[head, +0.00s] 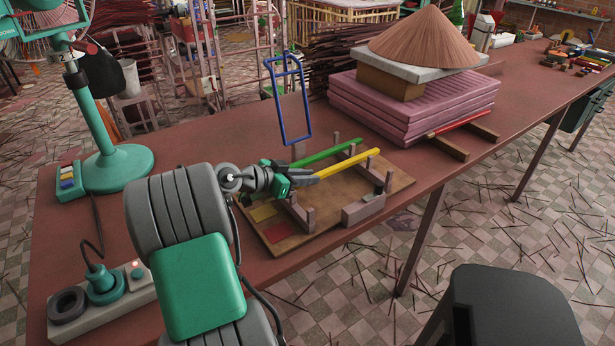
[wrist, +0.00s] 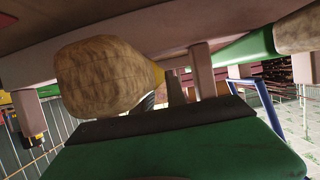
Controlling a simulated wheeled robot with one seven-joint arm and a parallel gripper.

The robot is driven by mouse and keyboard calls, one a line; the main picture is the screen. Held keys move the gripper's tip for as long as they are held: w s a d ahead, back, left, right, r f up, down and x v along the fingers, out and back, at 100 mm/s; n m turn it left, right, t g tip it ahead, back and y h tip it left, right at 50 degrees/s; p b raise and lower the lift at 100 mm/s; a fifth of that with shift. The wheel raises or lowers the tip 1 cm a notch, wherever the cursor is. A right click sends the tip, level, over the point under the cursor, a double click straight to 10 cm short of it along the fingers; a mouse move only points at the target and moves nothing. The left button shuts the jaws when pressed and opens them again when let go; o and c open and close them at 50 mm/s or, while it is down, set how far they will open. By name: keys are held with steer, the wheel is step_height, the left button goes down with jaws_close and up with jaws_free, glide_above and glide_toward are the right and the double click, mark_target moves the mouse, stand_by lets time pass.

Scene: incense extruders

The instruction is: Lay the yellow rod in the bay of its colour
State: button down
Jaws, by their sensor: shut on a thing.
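My gripper (head: 308,176) is shut on the yellow rod (head: 346,165) near its left end, over the wooden board (head: 339,233). The rod reaches right across the board, its far end beside the upper part of a post (head: 372,166). I cannot tell whether it rests on the posts. The green rod (head: 328,152) lies behind it, roughly parallel. The board's left edge shows a yellow patch (head: 262,213) and a red patch (head: 279,233). In the wrist view, a brown grained rod end (wrist: 100,76) with some yellow behind it is close to my gripper.
A blue wire frame (head: 279,101) stands behind the board. The red rod (head: 460,123) lies beside the pink stack (head: 412,108), which carries a conical hat (head: 424,40). A green fan stand (head: 113,165) and a power strip (head: 118,303) are at left.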

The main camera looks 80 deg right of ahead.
steer(key=shift+f, duration=0.35)
steer(key=c, duration=1.3)
jaws_free()
steer(key=shift+a+f, duration=0.1)
steer(key=shift+c, duration=0.2)
steer(key=shift+r, duration=0.2)
steer(key=v, duration=0.8)
steer(key=r+v, duration=0.1)
steer(key=v, duration=0.3)
steer(key=shift+r+p, duration=0.1)
steer(key=shift+p, duration=0.25)
